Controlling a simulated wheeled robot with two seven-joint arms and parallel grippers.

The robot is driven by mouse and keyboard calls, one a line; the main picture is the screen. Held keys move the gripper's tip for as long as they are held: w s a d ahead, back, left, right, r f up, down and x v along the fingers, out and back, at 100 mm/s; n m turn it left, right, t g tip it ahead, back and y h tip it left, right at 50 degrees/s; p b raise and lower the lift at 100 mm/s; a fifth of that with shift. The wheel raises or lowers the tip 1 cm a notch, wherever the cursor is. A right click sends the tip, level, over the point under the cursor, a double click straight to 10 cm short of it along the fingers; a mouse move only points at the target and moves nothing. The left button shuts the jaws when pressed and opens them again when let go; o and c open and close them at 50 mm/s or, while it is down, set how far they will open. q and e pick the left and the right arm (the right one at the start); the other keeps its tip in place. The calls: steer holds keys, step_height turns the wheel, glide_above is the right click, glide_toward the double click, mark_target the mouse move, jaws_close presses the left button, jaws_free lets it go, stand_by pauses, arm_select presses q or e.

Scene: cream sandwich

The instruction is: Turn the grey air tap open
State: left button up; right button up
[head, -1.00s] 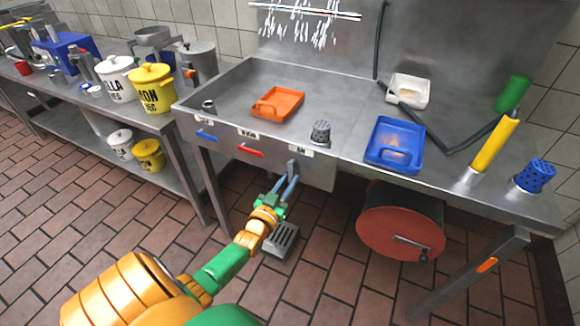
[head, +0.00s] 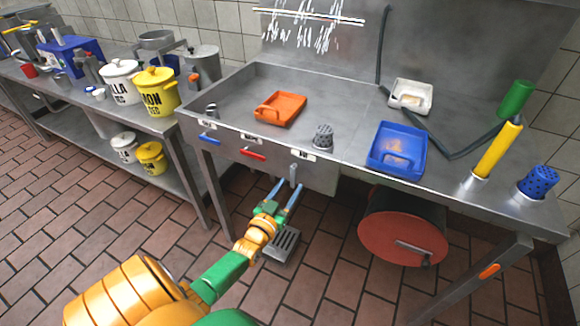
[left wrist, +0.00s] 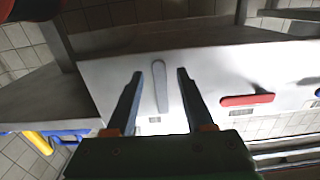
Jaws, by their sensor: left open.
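The grey air tap (head: 294,174) is a lever on the front panel of the steel sink bench, right of the blue tap (head: 208,140) and the red tap (head: 253,154). It points downward, while those two lie level. In the left wrist view the grey lever (left wrist: 160,86) stands between my two fingers, with a gap on each side. My left gripper (head: 286,189) is open, its fingertips just in front of the panel at the lever. I cannot tell how deep the lever reaches between them. My right gripper is not in view.
An orange tray (head: 280,108), a grey perforated cup (head: 323,137) and a blue tray (head: 397,150) are on the bench. A red hose reel (head: 402,238) hangs below at the right. A grated drain (head: 283,244) is on the floor under my gripper.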

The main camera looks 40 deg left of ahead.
arm_select(q)
steer(key=v, duration=0.6)
steer(key=shift+p, duration=0.45)
steer(key=s+d+f+m+g+h+p, duration=0.1)
steer(key=s+d+f+g+h+p, duration=0.1)
steer(key=s+d+f+g, duration=0.55)
steer(key=s+d+f+m+g+h+p, duration=0.15)
steer(key=s+f, duration=0.35)
steer(key=f, duration=0.6)
steer(key=s+d+f+g, duration=0.1)
steer(key=s+f+g, duration=0.1)
steer(key=s, duration=0.4)
steer(key=s+d+f+m+g, duration=0.1)
steer(key=s+d+f+g, duration=0.1)
steer(key=s, duration=0.4)
steer(key=s+d+f+m+g+p, duration=0.1)
steer(key=s+d+f+g, duration=0.1)
steer(key=s, duration=0.4)
steer(key=shift+s+f+g, duration=0.25)
steer(key=shift+s+g, duration=0.1)
steer(key=shift+g, duration=0.45)
steer(key=shift+h, duration=0.25)
